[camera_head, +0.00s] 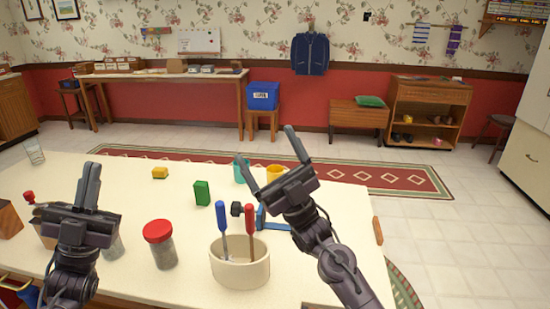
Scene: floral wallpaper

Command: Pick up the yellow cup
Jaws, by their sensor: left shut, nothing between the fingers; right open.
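The yellow cup (274,171) is near the far edge of the white table, partly hidden by my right gripper. My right gripper (266,148) is open, and the yellow cup shows in the gap between its two fingers. I cannot tell from this one view whether the fingers are around the cup or nearer to me and above it. A teal cup (240,170) stands just left of the yellow cup, close to the tip of one finger. My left gripper (89,167) is shut and empty at the left, over the near part of the table.
A white holder (240,275) with two screwdrivers and a red-lidded jar (160,249) stand in front. A glass (34,151) stands far left. The table's far left middle is clear.

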